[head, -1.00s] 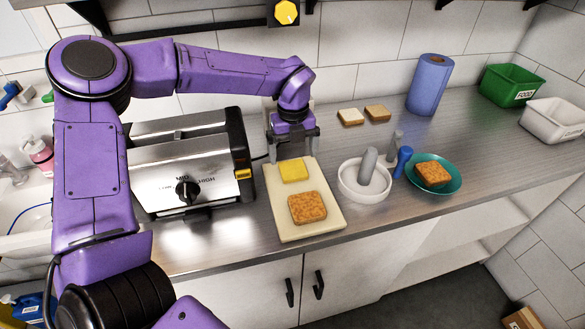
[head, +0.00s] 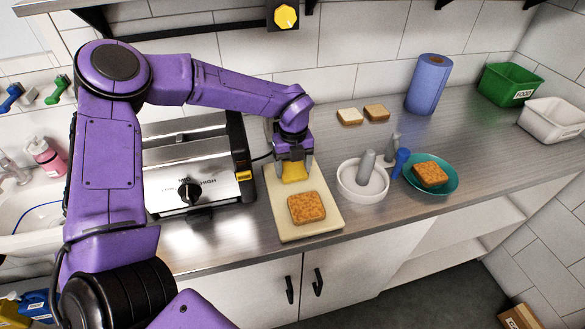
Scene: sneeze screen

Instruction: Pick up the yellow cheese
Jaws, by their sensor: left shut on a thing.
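The yellow cheese (head: 294,173) is a flat square slice at the far part of the cream cutting board (head: 318,227). My left gripper (head: 294,172) is over it, with one finger on each side, and is shut on the cheese. The gripper hides the far part of the cheese. I cannot tell whether the cheese is still touching the board. A browned slice of toast (head: 307,208) lies on the board, nearer than the cheese. My right gripper is not in view.
A steel grill (head: 190,165) stands left of the board. To the right are a white mortar with a pestle (head: 362,187) and a teal plate with toast (head: 449,187). Two bread slices (head: 349,117), a blue paper roll (head: 428,85) and a green bin (head: 508,85) stand farther back.

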